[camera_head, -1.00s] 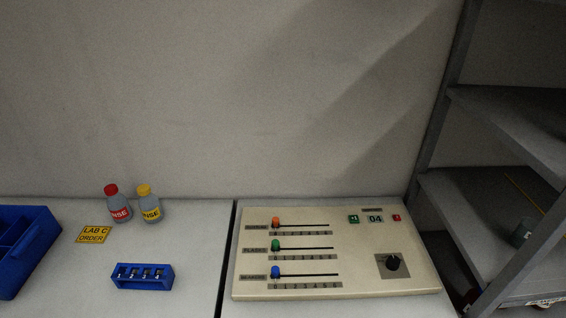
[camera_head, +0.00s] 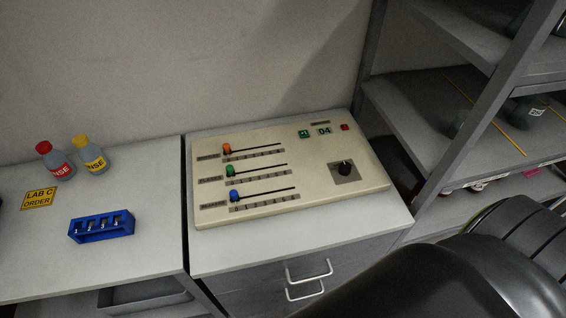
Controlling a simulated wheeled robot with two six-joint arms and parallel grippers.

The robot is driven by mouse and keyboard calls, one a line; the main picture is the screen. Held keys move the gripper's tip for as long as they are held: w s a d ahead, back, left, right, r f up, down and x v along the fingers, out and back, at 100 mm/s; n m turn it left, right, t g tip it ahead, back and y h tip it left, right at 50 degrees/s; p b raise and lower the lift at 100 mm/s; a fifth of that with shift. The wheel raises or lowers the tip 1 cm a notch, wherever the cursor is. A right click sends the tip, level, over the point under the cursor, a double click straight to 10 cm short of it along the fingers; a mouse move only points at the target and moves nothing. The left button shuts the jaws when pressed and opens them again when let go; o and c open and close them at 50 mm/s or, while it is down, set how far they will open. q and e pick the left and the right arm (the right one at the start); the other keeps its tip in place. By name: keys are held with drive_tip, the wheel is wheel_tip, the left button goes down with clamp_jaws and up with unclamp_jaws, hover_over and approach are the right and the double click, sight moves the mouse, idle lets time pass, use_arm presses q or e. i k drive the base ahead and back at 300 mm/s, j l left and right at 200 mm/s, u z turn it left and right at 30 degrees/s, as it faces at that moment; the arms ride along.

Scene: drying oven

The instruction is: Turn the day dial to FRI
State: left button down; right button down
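A beige control panel (camera_head: 290,205) lies on the right-hand worktop. Its black rotary dial (camera_head: 345,168) sits on a grey square plate at the panel's lower right. The markings around the dial are too small to read, so its setting cannot be told. The panel also has an orange slider (camera_head: 227,148), a green slider (camera_head: 230,170) and a blue slider (camera_head: 234,195), all at the left ends of their slots. A small display (camera_head: 324,131) reads 04, between a green button (camera_head: 304,134) and a red button (camera_head: 345,127). Neither gripper is in view.
A metal shelf rack (camera_head: 445,150) stands close to the panel's right. Left of the panel are a blue rack (camera_head: 101,227), a red-capped bottle (camera_head: 57,163), a yellow-capped bottle (camera_head: 90,157) and a yellow sign (camera_head: 39,198). Drawer handles (camera_head: 308,270) protrude below the panel. My dark arm part fills the lower right.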

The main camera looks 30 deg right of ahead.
sight(344, 169)
drive_tip(key=z, duration=1.4)
drive_tip(key=k+j+z, duration=0.15)
drive_tip(key=k+j, duration=0.1)
drive_tip(key=k, duration=0.05)
